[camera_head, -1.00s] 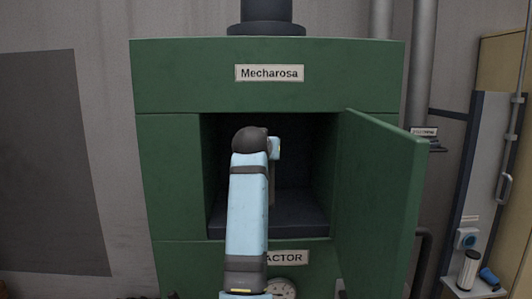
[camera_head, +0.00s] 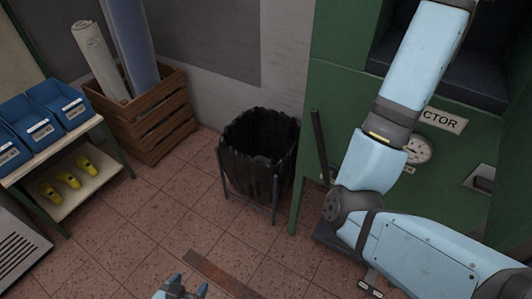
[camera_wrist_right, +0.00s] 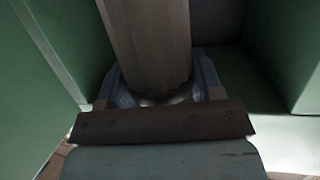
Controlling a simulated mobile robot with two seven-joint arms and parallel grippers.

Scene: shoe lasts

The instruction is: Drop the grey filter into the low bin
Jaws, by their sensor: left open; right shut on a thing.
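The low bin (camera_head: 240,165) is a black-lined bin in a metal frame on the floor, left of the cabinet. My left gripper (camera_head: 182,290) is open and empty at the bottom edge, nearer than the bin.
The green cabinet (camera_head: 335,105) stands right of the bin. A wooden crate (camera_head: 160,130) with rolls stands at the back left. A shelf (camera_head: 60,205) with blue boxes and yellow items is at the far left.

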